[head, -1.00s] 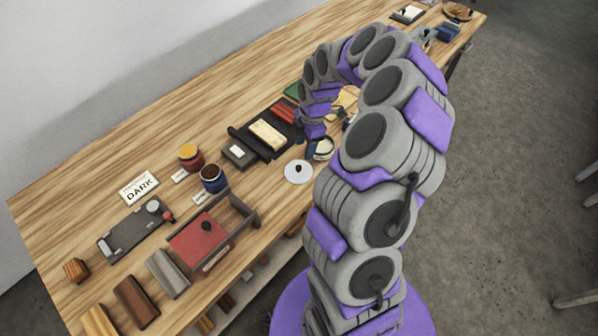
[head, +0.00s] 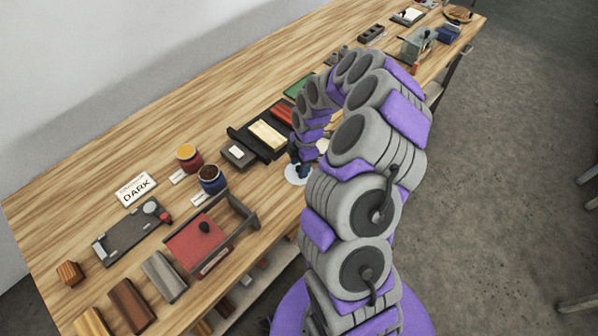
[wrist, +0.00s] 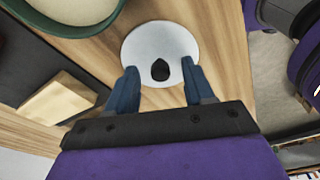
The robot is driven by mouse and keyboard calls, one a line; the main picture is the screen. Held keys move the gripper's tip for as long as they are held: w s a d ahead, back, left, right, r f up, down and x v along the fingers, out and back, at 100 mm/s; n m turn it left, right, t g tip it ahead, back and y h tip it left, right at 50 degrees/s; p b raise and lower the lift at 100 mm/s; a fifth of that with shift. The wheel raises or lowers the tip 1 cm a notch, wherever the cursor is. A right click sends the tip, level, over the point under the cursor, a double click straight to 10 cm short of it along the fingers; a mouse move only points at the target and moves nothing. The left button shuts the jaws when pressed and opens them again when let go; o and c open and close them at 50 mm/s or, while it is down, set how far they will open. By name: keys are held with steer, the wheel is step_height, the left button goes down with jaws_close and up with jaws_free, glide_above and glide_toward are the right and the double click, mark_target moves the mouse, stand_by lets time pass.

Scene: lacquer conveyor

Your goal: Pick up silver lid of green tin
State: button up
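The silver lid (wrist: 160,38) is a pale round disc with a dark knob (wrist: 160,70) at its middle. It lies flat on the wooden table, and in the head view its left part (head: 291,175) shows beside my gripper. My gripper (wrist: 160,80) is open, with its two blue fingers on either side of the knob and apart from it. In the head view my gripper (head: 300,171) is over the lid. The green tin (wrist: 82,28) stands open at the upper left of the wrist view, with pale contents; in the head view my arm mostly hides it.
A black tray (head: 246,139) with a pale block (head: 266,135) lies behind the lid. A small dark box (head: 238,154), a blue jar (head: 211,178) and a red jar (head: 188,157) stand to the left. A red-based wooden frame (head: 195,243) is nearer. The table's front edge is close.

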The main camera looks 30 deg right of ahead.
jaws_close()
steer(key=shift+r, duration=0.1)
stand_by(0.4)
